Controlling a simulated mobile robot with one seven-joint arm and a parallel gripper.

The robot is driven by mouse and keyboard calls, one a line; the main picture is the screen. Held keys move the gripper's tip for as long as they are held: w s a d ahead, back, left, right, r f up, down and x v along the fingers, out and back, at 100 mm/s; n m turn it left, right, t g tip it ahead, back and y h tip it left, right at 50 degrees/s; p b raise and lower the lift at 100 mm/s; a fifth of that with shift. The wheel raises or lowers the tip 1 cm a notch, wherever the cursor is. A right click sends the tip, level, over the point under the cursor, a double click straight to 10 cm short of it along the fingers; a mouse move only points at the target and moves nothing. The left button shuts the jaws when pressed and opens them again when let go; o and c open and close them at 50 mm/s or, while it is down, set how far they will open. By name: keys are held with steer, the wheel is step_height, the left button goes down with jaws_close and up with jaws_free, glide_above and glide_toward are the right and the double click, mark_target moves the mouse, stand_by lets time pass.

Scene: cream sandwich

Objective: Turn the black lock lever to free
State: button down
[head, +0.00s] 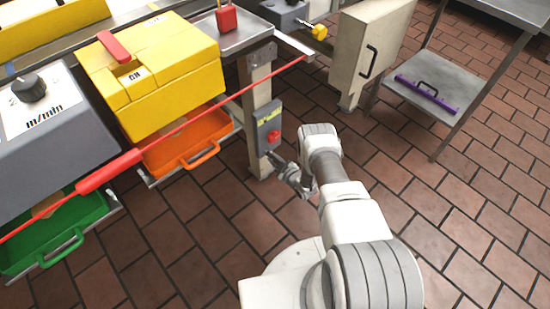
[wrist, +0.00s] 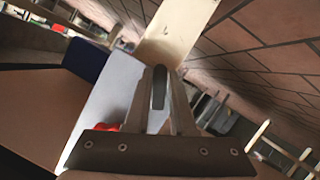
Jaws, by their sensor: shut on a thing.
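My gripper (head: 273,158) is at the lower edge of this box, just below the red switch. In the wrist view, my gripper (wrist: 160,88) has its two fingers closed on the dark upright black lock lever (wrist: 159,90). The lever is hidden or too small to make out in the head view. The pale face of the box (wrist: 105,88) lies left of the fingers, with a bit of red by the left finger.
A red cord (head: 245,92) runs across the front of the machine. A yellow cover (head: 160,75), an orange tray (head: 185,145) and a green tray (head: 60,235) are at the left. A cream cabinet (head: 370,45) stands behind.

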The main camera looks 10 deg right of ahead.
steer(key=shift+s+a+m+g+y, duration=0.15)
steer(key=shift+m+g+y, duration=0.25)
steer(key=shift+m, duration=0.4)
steer(key=shift+a, duration=0.1)
steer(key=c, duration=0.8)
jaws_free()
steer(key=shift+f, duration=0.1)
steer(key=shift+o, duration=0.2)
steer(key=p+v, duration=0.6)
steer(key=v, duration=1.1)
steer(key=shift+s+p, duration=0.15)
steer(key=shift+p, duration=0.25)
